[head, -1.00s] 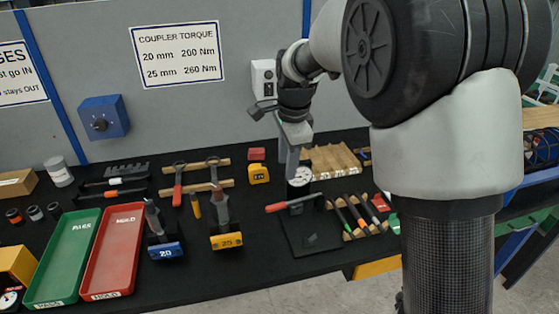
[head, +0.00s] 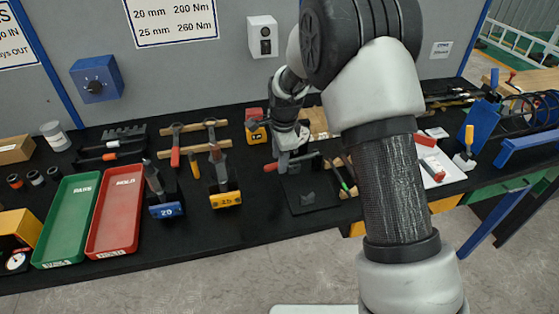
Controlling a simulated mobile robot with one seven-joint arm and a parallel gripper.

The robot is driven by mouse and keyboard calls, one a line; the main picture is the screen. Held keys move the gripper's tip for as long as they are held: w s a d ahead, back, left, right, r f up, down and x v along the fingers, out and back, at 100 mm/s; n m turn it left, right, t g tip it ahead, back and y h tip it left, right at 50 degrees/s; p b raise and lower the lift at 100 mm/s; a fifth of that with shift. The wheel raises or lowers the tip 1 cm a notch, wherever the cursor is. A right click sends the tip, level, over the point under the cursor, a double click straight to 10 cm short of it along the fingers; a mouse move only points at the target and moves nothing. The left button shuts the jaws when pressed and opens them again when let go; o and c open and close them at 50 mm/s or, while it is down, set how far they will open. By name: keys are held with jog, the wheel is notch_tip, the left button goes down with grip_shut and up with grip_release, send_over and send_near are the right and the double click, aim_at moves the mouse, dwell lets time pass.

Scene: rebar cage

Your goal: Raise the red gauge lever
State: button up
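The red gauge lever (head: 305,156) lies nearly level above a black base plate (head: 307,196) on the bench. Its left end shows to the left of my gripper, and my gripper covers its middle. The dial is hidden behind my gripper and wrist. My gripper (head: 284,166) points down at the lever, with its fingertips overlapping it in the picture. I cannot tell whether the fingers are around the lever, touching it or in front of it, nor how far apart they are.
Marker-like tools (head: 343,178) lie close to the right of the plate. A yellow-labelled 25 block (head: 226,199) and a blue-labelled 20 block (head: 166,209) stand to the left. A red tray (head: 116,212) and a green tray (head: 65,222) lie further left.

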jog(key=shift+w+f, duration=0.1)
jog(key=shift+f, duration=0.55)
grip_shut()
jog(key=shift+r, duration=0.1)
